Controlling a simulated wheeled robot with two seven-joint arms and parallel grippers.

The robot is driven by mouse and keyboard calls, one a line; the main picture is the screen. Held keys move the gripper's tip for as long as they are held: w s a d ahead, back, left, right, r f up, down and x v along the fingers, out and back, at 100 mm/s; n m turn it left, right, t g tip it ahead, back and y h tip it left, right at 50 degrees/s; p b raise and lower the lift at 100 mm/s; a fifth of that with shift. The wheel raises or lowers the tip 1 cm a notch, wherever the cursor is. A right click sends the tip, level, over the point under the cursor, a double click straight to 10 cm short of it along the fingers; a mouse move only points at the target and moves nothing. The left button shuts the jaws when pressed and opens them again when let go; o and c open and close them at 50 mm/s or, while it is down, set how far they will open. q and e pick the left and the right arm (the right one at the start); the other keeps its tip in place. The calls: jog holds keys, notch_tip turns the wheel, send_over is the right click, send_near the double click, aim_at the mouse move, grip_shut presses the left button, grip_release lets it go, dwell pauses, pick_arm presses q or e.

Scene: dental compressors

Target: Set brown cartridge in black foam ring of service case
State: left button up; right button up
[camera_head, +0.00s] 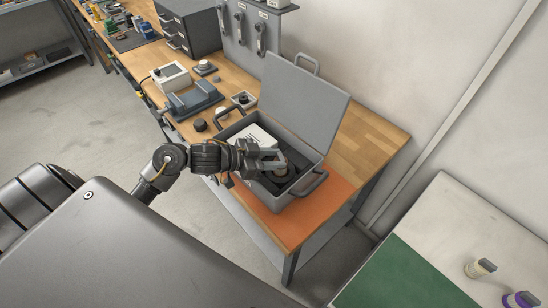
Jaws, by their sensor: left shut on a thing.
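The grey service case (266,193) stands open on the workbench, its lid (302,103) tilted up at the back. My left gripper (280,160) reaches into the case from the left, over its right part. It is shut on the brown cartridge (281,169), which is small here and mostly covered by the fingers. The cartridge is at the black foam ring (291,181); I cannot tell whether it is fully seated or just above it. My right gripper is not in view.
A white box (250,136) fills the case's left part. The case's front handle (311,184) sticks out over an orange mat (325,196). A blue-grey device (193,99) and small dark parts lie to the left. A table at lower right holds a cream cartridge (478,268) and a purple-banded one (519,300).

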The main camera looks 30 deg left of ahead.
pick_arm(q)
jog(key=shift+f+b, duration=0.55)
jog(key=shift+f, duration=0.25)
jog(key=shift+r, duration=0.15)
jog(key=shift+r+p, duration=0.65)
jog(key=shift+p, duration=0.4)
jog(key=shift+p, duration=0.35)
dwell(0.4)
jog(key=shift+f+b, duration=0.55)
jog(key=shift+f, duration=0.25)
dwell(0.5)
jog(key=o, duration=0.7)
